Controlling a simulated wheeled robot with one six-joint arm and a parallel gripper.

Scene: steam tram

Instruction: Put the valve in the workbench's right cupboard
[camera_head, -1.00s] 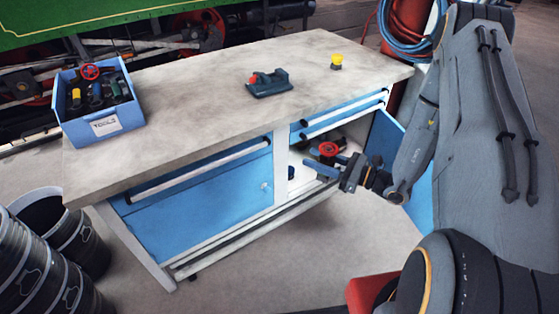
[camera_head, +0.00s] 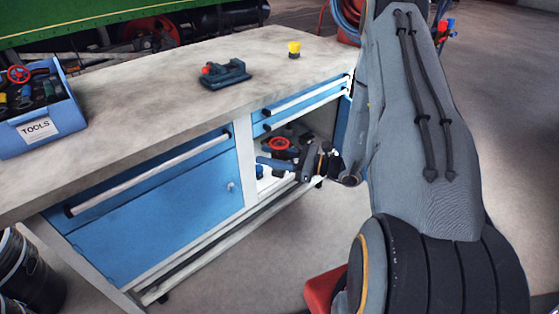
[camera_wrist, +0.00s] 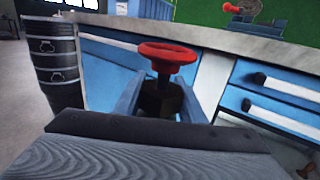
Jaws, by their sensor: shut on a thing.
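The valve, a red handwheel (camera_head: 279,143) on a dark body, also shows in the wrist view (camera_wrist: 166,56). My gripper (camera_head: 268,163) is shut on its dark body, with a blue finger on each side in the wrist view (camera_wrist: 160,95). The valve is upright at the mouth of the workbench's right cupboard (camera_head: 318,122), below the two right drawers. I cannot tell how far inside it is. The cupboard's blue door (camera_head: 342,120) stands open at the right, partly hidden by my arm. The cupboard's interior is mostly hidden.
On the workbench top (camera_head: 150,110) are a blue tool box (camera_head: 60,118) with another red-wheeled valve, a dark vise-like tool (camera_head: 223,74) and a yellow-topped item (camera_head: 294,49). The left cupboard (camera_head: 165,215) is shut. Black drums (camera_head: 25,270) stand front left. Floor at the right is clear.

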